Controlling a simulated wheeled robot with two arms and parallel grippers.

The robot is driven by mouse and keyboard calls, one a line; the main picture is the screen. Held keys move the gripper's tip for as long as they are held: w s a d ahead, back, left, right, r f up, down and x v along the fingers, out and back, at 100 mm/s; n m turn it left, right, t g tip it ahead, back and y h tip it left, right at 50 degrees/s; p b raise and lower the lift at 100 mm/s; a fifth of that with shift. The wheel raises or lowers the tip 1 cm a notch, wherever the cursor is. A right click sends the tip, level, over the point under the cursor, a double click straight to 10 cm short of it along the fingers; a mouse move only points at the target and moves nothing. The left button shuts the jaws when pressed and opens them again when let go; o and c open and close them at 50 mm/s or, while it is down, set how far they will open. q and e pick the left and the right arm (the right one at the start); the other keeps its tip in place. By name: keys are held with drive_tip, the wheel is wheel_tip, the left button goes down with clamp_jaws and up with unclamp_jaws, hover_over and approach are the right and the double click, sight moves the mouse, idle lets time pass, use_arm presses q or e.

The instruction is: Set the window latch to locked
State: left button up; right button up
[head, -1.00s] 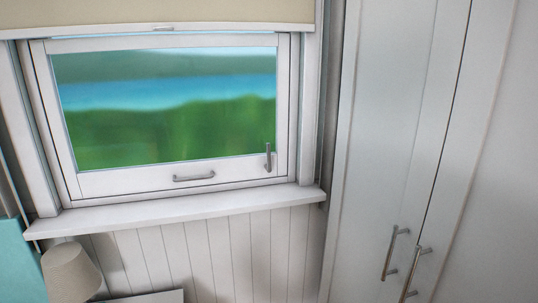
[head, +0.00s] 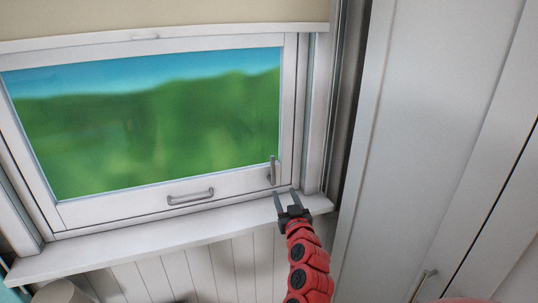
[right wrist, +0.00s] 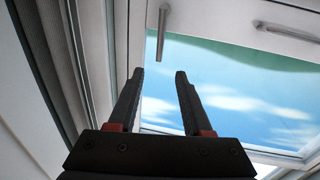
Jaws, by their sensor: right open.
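The window latch (head: 272,171) is a small grey metal lever at the lower right corner of the white window sash (head: 120,211). It stands upright in the head view. My right gripper (head: 287,195) is open and empty, just below and slightly right of the latch, in front of the sill. In the right wrist view the latch (right wrist: 161,34) shows beyond the two black fingertips of my right gripper (right wrist: 160,72), roughly in line with the gap between them. The fingers appear apart from the latch. My left gripper is out of view.
A grey pull handle (head: 190,197) sits on the bottom rail, left of the latch. The white sill (head: 140,241) juts out below. A beige blind (head: 160,18) covers the top. A tall white cabinet (head: 430,130) stands close on the right. A lampshade (head: 62,292) shows at lower left.

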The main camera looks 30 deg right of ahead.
sight(273, 166)
drive_tip(key=p+x, duration=0.1)
drive_tip(key=x, duration=0.4)
drive_tip(key=p+x, duration=0.2)
drive_tip(key=x, duration=0.3)
drive_tip(key=p+x, duration=0.2)
drive_tip(key=x, duration=0.3)
drive_tip(key=shift+w+r, duration=0.35)
drive_tip(key=shift+r, duration=0.05)
drive_tip(key=shift+w+d+f+p, duration=0.2)
drive_tip(key=shift+w+d+p, duration=0.25)
drive_tip(key=shift+w, duration=0.2)
clamp_jaws()
idle(0.6)
